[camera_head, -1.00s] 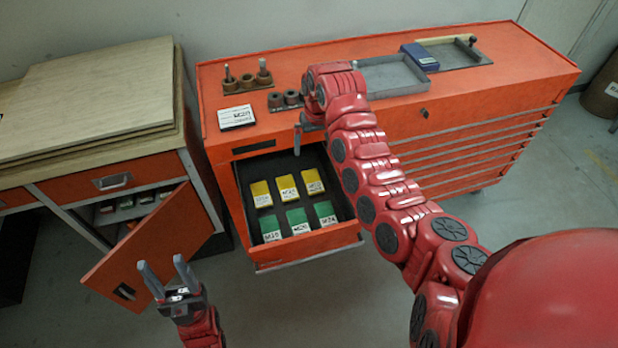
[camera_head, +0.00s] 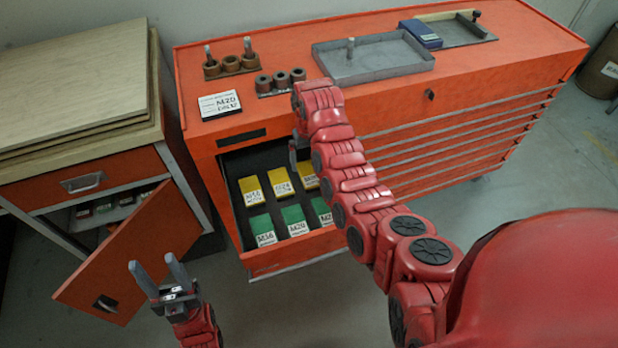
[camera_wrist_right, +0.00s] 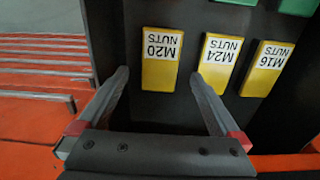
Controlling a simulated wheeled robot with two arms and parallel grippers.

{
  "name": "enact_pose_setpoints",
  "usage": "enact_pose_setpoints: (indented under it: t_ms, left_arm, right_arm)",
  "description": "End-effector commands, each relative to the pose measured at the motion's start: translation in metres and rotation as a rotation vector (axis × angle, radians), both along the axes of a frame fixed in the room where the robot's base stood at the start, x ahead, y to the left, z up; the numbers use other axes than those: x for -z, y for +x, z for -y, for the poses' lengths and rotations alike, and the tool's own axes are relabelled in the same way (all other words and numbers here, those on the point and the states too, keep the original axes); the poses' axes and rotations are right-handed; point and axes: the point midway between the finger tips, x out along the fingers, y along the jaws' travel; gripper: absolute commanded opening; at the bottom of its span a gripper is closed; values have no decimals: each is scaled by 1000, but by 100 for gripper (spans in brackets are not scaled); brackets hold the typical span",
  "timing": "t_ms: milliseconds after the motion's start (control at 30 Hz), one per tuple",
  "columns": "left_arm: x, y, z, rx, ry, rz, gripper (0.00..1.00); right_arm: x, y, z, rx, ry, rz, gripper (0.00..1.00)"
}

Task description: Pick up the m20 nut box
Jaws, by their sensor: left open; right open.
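The M20 nut box is a yellow box with a white label at the left of a row of yellow boxes in the right wrist view (camera_wrist_right: 161,58). In the head view it is the right-hand yellow box (camera_head: 308,177), partly hidden by my right arm. My right gripper (camera_wrist_right: 160,78) is open above the drawer, its fingers pointing towards the M20 nut box, one to each side in the picture; I see no contact. In the head view the right gripper (camera_head: 298,152) is mostly hidden by its arm. My left gripper (camera_head: 155,264) is open and empty, left of the drawer.
The open drawer (camera_head: 300,254) also holds yellow M24 (camera_wrist_right: 219,60) and M16 (camera_wrist_right: 267,68) nut boxes and a green row (camera_head: 294,219). A card reading M20 (camera_head: 219,104) lies on the red cabinet (camera_head: 284,48). An open cabinet door (camera_head: 130,255) stands near my left gripper.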

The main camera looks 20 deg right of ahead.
Motion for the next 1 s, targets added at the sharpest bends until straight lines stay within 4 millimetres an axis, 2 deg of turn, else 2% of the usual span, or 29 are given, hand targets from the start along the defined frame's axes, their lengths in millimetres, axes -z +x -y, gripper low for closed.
enact_pose_setpoints:
  t_ms: [267, 633, 900, 933, 1000]
  left_arm:
    - [-5, 0, 0, 0, 0, -1, 53]
    - [-14, 0, 0, 0, 0, -1, 53]
    - [-14, 0, 0, 0, 0, -1, 53]
    - [-14, 0, 0, 0, 0, -1, 53]
    - [-14, 0, 0, 0, 0, -1, 53]
  right_arm:
    - [14, 0, 0, 0, 0, -2, 100]
    - [56, 0, 1, 0, -1, -2, 100]
    - [61, 0, 0, 1, 0, 2, 100]
    - [61, 0, 0, 1, 0, 2, 98]
    - [61, 0, 0, 1, 0, 2, 86]
